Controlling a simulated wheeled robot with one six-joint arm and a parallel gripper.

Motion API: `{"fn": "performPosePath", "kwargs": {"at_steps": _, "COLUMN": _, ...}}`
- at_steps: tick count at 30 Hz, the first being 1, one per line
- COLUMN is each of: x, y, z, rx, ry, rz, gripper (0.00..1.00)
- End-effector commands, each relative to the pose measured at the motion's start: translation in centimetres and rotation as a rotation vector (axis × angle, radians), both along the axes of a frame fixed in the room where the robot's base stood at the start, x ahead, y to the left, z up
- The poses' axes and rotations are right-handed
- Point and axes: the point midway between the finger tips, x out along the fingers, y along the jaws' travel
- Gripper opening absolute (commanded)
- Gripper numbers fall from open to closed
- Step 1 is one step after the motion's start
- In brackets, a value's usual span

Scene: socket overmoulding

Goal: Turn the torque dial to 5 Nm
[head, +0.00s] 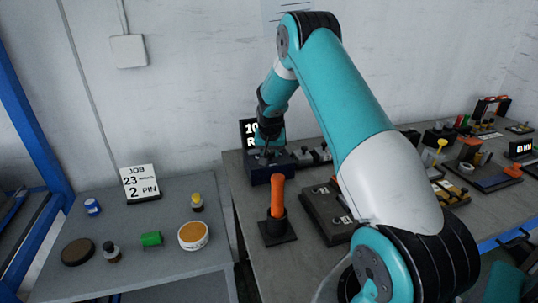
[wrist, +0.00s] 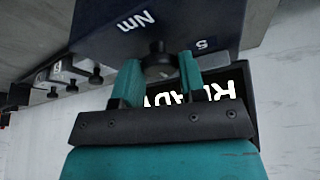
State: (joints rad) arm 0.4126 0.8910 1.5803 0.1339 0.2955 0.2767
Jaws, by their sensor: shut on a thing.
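The torque dial (wrist: 158,61) is a small dark round knob on the face of a dark blue box. In the wrist view it sits between the two teal fingers of my gripper (wrist: 159,77), which are shut on it. The blue box (wrist: 185,24) bears a white "Nm" label and a "5" mark, seen turned over. The box also shows in the head view (head: 257,173), with my gripper (head: 266,153) at its top. The dial is hidden there, and its pointer cannot be made out in either view.
A black display (wrist: 240,92) reading "READY" stands behind the box. An orange-handled tool (head: 277,196) stands upright in a holder in front of it. A dark fixture block (head: 325,212) is to the right. The left table (head: 165,265) holds several small pots and a job card (head: 141,184).

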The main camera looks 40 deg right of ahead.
Motion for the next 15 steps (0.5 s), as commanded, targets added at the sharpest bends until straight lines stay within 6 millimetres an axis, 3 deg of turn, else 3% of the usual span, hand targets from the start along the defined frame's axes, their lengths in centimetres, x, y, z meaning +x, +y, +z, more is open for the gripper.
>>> {"fn": "performPosePath", "kwargs": {"at_steps": 15, "x": -0.02, "y": -0.33, "z": 0.03, "rx": -0.002, "ry": -0.006, "rz": 0.489, "gripper": 0.14}}
